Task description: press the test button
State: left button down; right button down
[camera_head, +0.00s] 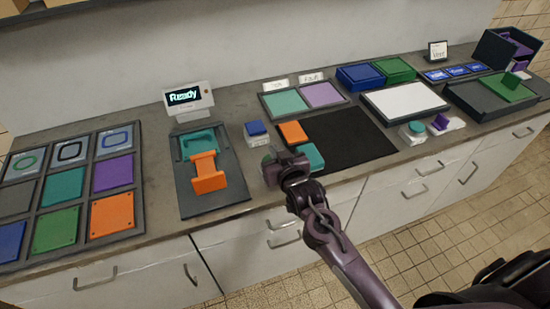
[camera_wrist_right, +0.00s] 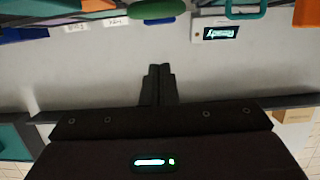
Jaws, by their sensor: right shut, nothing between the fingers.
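My right gripper (camera_head: 284,172) is at the front of the counter, between the orange-and-teal fixture and the black mat. Its fingers (camera_wrist_right: 158,84) are shut and empty in the right wrist view. A green rounded piece (camera_head: 268,158), which looks like a button top, is beside the gripper and partly hidden by it. It also shows as a green oval in the wrist view (camera_wrist_right: 157,9), ahead of the fingertips and apart from them in that picture. No label saying test is readable. The small display (camera_head: 188,98) reads "Ready". My left gripper is not in view.
A blue block on a white base (camera_head: 256,133) stands just behind the gripper. The orange-and-teal fixture (camera_head: 207,170) is to the left. The black mat (camera_head: 352,140) with orange and teal blocks is to the right. Drawer handles line the counter front.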

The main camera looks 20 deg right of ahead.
jog(key=shift+f+p, duration=0.4)
jog(key=shift+f, duration=1.55)
jog(key=shift+w, duration=0.1)
jog(key=shift+f, duration=0.1)
notch_tip(320, 180, down, 2)
jog(key=shift+f+b, duration=0.1)
jog(key=shift+b, duration=0.5)
